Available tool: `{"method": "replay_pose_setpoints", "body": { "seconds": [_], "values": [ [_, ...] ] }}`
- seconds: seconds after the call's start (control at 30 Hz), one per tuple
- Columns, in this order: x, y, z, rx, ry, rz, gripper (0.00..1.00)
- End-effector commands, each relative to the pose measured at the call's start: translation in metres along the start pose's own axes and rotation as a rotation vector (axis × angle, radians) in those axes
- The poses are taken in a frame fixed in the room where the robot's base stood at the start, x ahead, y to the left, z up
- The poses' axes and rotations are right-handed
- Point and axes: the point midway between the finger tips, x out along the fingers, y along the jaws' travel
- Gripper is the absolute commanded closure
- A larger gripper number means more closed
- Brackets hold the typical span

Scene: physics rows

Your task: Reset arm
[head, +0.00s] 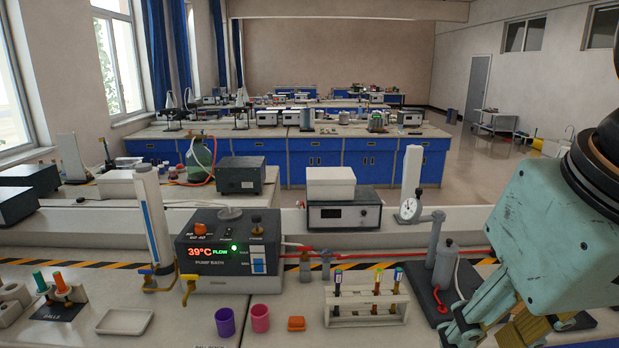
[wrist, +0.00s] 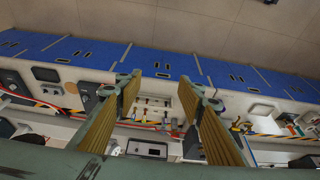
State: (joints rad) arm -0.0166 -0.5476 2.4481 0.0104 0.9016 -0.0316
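My gripper (head: 492,332) hangs at the lower right of the head view, at the right end of the near bench. In the wrist view my gripper (wrist: 168,90) has its two tan-padded fingers spread wide apart, with nothing between the pads. The benches and blue cabinets show beyond the open gap. The fingertips are partly cut off by the lower edge of the head view.
A white rack (head: 367,307) with several capped tubes stands left of my gripper. A grey cylinder stand (head: 444,268) is close beside it. A pump bath (head: 228,254), purple cup (head: 225,322) and pink cup (head: 260,318) stand farther left.

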Motion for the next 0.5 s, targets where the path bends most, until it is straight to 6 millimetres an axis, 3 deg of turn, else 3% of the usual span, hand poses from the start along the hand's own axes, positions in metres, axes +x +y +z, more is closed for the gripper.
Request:
{"method": "replay_pose_setpoints", "body": {
  "seconds": [0.2, 0.5],
  "values": [
    [0.007, 0.005, 0.028, 0.032, 0.003, 0.012, 0.64],
    [0.009, 0.006, 0.034, 0.041, 0.003, 0.015, 0.64]
  ]
}}
